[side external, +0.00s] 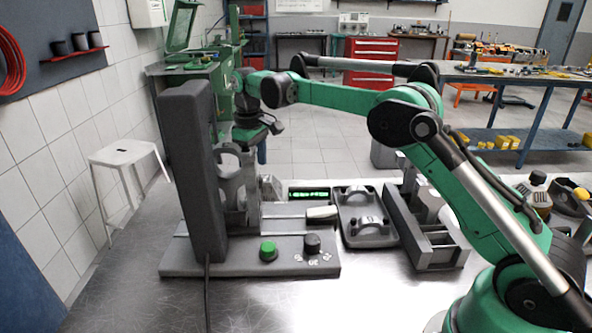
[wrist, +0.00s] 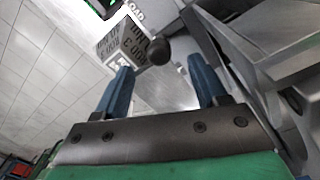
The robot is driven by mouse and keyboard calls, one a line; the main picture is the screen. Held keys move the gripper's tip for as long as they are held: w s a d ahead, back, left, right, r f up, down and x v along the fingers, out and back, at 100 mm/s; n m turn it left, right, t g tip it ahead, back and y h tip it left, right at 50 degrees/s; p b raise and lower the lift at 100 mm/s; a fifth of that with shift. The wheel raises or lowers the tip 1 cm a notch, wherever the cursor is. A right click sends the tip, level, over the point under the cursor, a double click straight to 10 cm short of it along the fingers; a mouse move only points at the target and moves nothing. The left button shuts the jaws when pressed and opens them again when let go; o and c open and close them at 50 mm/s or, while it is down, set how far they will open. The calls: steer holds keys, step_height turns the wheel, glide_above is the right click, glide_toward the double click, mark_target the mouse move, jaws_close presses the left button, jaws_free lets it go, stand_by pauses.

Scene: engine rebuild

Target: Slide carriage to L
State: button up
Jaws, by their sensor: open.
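A dark grey machine with a tall column (side external: 195,170) stands on the bench. Behind the column, a grey metal fixture (side external: 236,185), possibly the carriage, sits above the rails of the base (side external: 250,257); I cannot tell its exact position along them. In the wrist view, a dark round knob (wrist: 159,52) shows between and just beyond the blue fingertips of my gripper (wrist: 158,66). The fingers are apart and hold nothing. A grey block printed with "ROD 3" (wrist: 122,40) is behind the knob, beside partly cut-off lettering ending in "OAD".
A green button (side external: 268,250) and a dark dial (side external: 312,243) are on the base's front. A green-lit display (side external: 308,194) is behind the rails. A grey tray (side external: 365,217) and a slotted grey rack (side external: 425,230) stand to the right. The front bench is clear.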

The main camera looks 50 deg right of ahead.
steer(key=shift+d+f, duration=0.1)
steer(key=shift+f, duration=1.9)
jaws_close()
